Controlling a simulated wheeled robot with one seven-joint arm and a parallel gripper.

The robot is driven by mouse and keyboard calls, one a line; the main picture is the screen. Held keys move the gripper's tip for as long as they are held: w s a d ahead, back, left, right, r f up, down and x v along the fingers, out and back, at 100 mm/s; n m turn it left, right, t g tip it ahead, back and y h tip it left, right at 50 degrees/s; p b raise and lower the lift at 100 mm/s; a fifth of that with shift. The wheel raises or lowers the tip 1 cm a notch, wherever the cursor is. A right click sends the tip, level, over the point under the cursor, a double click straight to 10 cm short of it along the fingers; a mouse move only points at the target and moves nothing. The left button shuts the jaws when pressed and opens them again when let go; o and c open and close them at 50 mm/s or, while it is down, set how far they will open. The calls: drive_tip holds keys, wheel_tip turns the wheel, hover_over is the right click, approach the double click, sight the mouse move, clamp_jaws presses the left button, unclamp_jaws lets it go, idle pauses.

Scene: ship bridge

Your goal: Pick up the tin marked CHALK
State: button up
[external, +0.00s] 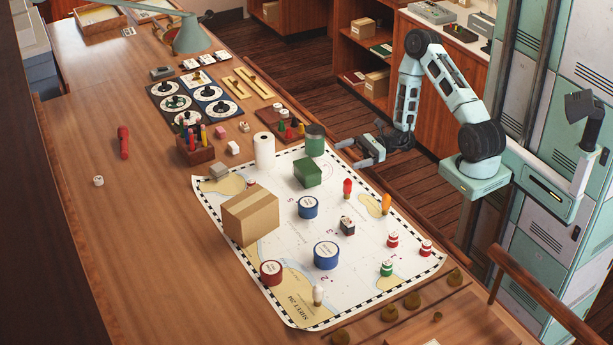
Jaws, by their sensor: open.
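Several round tins stand on the chart, but their labels are too small to read, so I cannot tell which is marked CHALK. There is a small blue tin (308,208) mid-chart, a larger blue tin (326,256) nearer the front, and a dark red tin (271,273) at the front left. A green cylindrical tin (315,140) stands at the chart's far end. My gripper (350,153) is open and empty, beyond the table's right edge near the green tin, and touches none of the tins.
A cardboard box (251,215) stands left of the small blue tin and may hide things behind it. A green box (307,173), a white roll (264,150), a red bulb (347,188) and a dark cube (347,226) stand around. The table's left side is mostly clear.

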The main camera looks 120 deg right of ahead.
sight(316, 165)
drive_tip(key=w+p, duration=0.1)
drive_tip(key=w, duration=0.4)
drive_tip(key=w+p, duration=0.1)
drive_tip(key=w, duration=0.4)
drive_tip(key=w+d+p, duration=0.1)
drive_tip(key=w, duration=0.4)
drive_tip(key=shift+w, duration=0.15)
drive_tip(key=shift+c, duration=0.3)
drive_tip(key=c, duration=1)
